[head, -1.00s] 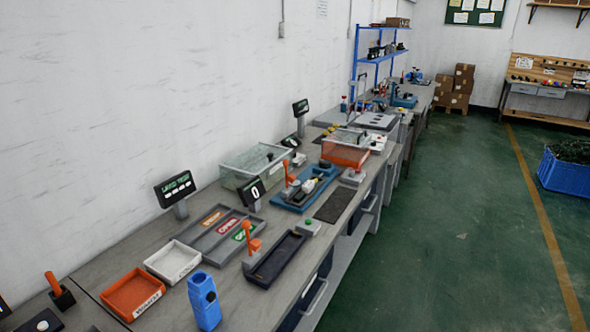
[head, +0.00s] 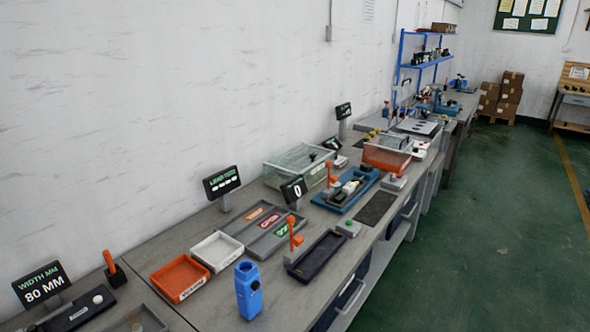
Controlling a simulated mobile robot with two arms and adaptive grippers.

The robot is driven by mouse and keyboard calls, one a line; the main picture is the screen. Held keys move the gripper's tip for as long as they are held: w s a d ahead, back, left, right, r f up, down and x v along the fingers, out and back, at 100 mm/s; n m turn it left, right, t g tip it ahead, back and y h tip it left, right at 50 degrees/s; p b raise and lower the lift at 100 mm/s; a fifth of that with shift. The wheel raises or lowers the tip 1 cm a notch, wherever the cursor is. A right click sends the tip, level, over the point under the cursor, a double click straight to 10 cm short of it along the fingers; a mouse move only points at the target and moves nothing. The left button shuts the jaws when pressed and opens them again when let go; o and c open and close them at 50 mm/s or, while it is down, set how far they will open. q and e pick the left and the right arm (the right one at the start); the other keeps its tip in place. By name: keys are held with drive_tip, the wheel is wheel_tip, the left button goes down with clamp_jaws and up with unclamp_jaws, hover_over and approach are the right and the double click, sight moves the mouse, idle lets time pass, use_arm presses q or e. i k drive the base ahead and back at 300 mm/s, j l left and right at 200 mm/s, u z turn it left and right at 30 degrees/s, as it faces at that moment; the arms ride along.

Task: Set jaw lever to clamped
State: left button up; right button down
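Several orange-handled levers show in the head view, and I cannot tell from their looks which one is the jaw lever. One orange lever (head: 331,174) stands upright at the left end of a blue fixture (head: 347,193) that holds a white and dark part. A second orange lever (head: 294,234) stands beside a dark tray (head: 317,254). A third orange lever (head: 109,263) leans slightly left on a black base at the near left, by a display reading "WIDTH MM 80 MM" (head: 42,284). Neither of my grippers is in view.
An orange tray (head: 180,278), a white tray (head: 217,252) and a grey sorting tray (head: 264,229) lie on the long bench. A blue upright holder (head: 249,290) stands near its front edge. Clear bins stand farther along. The green floor (head: 480,240) at right is free.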

sight(333, 179)
drive_tip(key=i+l+u, duration=0.2)
drive_tip(key=u, duration=0.25)
drive_tip(key=i+l+u, duration=0.15)
drive_tip(key=l+u, duration=0.3)
drive_tip(key=i+l, duration=0.1)
drive_tip(key=l, duration=0.3)
drive_tip(key=i+l+u, duration=0.1)
drive_tip(key=l, duration=0.3)
drive_tip(key=i+l, duration=0.15)
drive_tip(key=l, duration=0.25)
drive_tip(key=i+l+u, duration=0.15)
drive_tip(key=l, duration=0.25)
drive_tip(key=k, duration=0.05)
